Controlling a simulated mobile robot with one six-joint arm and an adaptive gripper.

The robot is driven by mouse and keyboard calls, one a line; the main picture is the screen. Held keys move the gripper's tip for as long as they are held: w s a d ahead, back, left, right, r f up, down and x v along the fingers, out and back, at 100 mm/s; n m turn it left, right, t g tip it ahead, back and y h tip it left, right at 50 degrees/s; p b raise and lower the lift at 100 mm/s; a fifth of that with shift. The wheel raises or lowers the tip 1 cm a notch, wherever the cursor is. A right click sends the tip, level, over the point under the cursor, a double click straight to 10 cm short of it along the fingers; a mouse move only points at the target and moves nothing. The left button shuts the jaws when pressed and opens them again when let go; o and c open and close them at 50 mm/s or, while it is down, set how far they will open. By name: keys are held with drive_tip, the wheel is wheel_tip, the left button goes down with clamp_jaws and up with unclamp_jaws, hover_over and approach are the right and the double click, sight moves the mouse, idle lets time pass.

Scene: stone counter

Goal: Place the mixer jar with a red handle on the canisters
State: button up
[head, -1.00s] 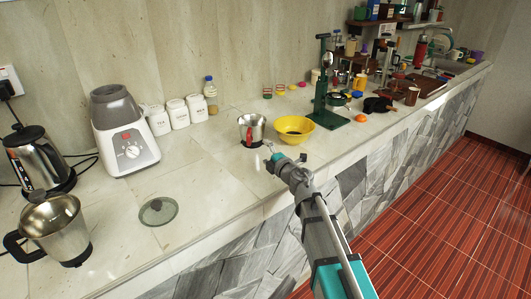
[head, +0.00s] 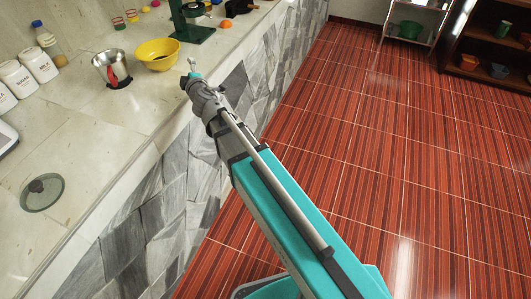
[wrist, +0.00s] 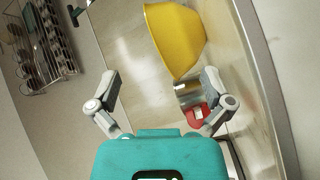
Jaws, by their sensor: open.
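The steel mixer jar with a red handle (head: 112,70) stands on the counter in the head view, left of the yellow bowl. The white canisters (head: 40,64) stand in a row against the wall at the left edge of the head view, partly cut off. My gripper (head: 191,70) is open and empty, right of the jar and close to the bowl, near the counter's front edge. Its two spread fingers show in the wrist view (wrist: 161,88).
An oil bottle (head: 48,42) stands by the canisters. Red floor (head: 400,180) is open at right.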

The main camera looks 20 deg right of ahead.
drive_tip(key=s+d+f+m+g+h, duration=0.4)
drive_tip(key=d+f+m, duration=0.2)
drive_tip(key=d, duration=0.3)
drive_tip(key=s+d+f+m+g+h, duration=0.35)
drive_tip(key=s+d+f+m, duration=0.2)
drive_tip(key=d, duration=0.35)
drive_tip(key=s+f+m+g+y, duration=0.2)
drive_tip(key=s+g, duration=0.3)
drive_tip(key=s, duration=0.3)
drive_tip(key=s+f+m+g+y, duration=0.2)
drive_tip(key=s+f+g, duration=0.2)
drive_tip(key=s, duration=0.4)
drive_tip(key=shift+s+d+f+g, duration=0.25)
drive_tip(key=shift+d+f+g, duration=0.1)
drive_tip(key=shift+d, duration=0.1)
wheel_tip(320, 180, up, 17)
drive_tip(key=p, duration=1.7)
